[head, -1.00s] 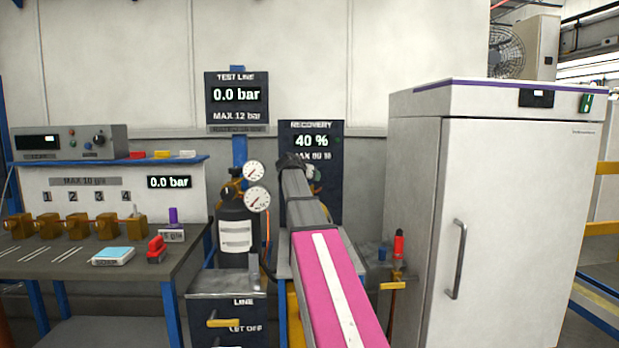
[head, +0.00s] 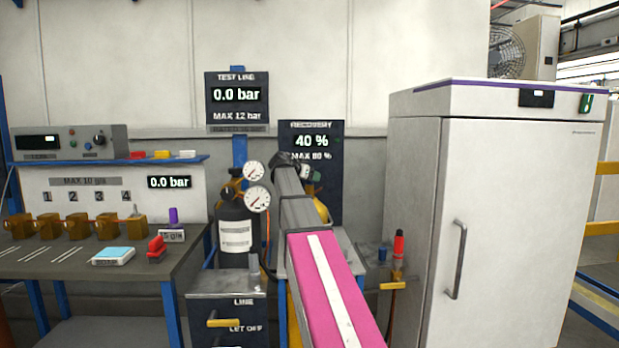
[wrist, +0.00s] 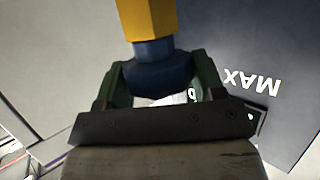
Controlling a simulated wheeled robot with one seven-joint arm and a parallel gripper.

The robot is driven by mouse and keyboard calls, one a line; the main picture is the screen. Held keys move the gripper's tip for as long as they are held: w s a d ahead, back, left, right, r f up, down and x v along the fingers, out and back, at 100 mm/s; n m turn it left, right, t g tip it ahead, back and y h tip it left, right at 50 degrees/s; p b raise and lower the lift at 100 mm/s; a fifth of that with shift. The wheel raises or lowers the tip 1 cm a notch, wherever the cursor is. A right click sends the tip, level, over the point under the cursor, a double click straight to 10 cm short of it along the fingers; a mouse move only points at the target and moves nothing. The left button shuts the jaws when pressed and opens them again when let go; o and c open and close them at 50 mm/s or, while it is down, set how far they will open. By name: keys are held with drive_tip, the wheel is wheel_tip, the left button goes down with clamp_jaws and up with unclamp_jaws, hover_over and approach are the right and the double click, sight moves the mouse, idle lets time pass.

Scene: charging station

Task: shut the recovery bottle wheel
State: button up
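The recovery bottle is yellow (wrist: 148,18). In the wrist view it enters from the top, and a dark blue part, seemingly its wheel (wrist: 160,70), is at its end. My gripper (wrist: 158,75) has its two green fingers on either side of the blue part. I see no clear gap between them, but cannot tell whether they press on it. In the head view my gripper (head: 312,174) is in front of the recovery sign, just above the yellow bottle (head: 321,211). My arm hides part of the bottle, and the wheel is not clear there.
The recovery sign (head: 311,141) reads 40 %, and the test line sign (head: 237,96) reads 0.0 bar. A dark bottle with gauges (head: 236,228) stands close on the left. A white cabinet (head: 510,230) stands on the right. A workbench (head: 120,265) is at far left.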

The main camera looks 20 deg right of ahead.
drive_tip(key=o, duration=0.4)
drive_tip(key=shift+c, duration=0.2)
drive_tip(key=v, duration=1)
drive_tip(key=shift+s+a, duration=0.25)
drive_tip(key=shift+a, duration=0.1)
